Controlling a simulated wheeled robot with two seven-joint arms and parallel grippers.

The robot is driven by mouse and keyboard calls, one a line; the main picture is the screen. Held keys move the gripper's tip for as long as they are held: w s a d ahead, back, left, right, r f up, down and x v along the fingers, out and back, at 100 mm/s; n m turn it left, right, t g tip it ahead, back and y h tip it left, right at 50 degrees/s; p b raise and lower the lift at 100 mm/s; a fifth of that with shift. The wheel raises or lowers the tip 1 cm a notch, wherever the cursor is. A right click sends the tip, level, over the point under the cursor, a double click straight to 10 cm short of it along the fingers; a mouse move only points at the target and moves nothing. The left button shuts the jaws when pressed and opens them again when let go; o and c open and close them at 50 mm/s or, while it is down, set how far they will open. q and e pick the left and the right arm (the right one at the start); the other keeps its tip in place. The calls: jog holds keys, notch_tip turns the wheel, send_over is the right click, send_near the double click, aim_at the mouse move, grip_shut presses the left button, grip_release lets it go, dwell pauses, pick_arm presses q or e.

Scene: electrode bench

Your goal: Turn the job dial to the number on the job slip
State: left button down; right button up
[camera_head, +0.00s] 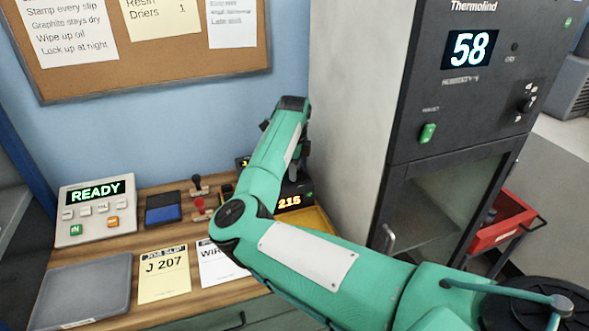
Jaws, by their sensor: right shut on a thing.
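The job slip (164,272) is a yellow sheet at the front of the wooden bench and reads "J 207". A dark unit with an orange display (289,202) reading what looks like "215" stands behind my right forearm. My right gripper (303,172) points down at this unit, mostly hidden by my own green arm. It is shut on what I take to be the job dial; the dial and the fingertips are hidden. My left gripper is not in view.
A grey panel (95,211) showing "READY", a blue ink pad (163,208) and stamps (199,208) stand at the left. A grey tray (81,290) lies in front. A tall cabinet (350,105) with a "58" display walls off the right.

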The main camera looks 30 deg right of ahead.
jog(key=o, duration=1)
jog(key=shift+c, duration=0.2)
jog(key=shift+r, duration=0.1)
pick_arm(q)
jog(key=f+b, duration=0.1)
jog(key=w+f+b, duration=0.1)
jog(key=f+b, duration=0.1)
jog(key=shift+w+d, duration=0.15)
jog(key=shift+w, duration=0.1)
pick_arm(e)
notch_tip(320, 180, up, 14)
jog(key=shift+a+f, duration=0.2)
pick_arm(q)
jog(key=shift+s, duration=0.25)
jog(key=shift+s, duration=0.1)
pick_arm(e)
jog(key=shift+s+f, duration=0.1)
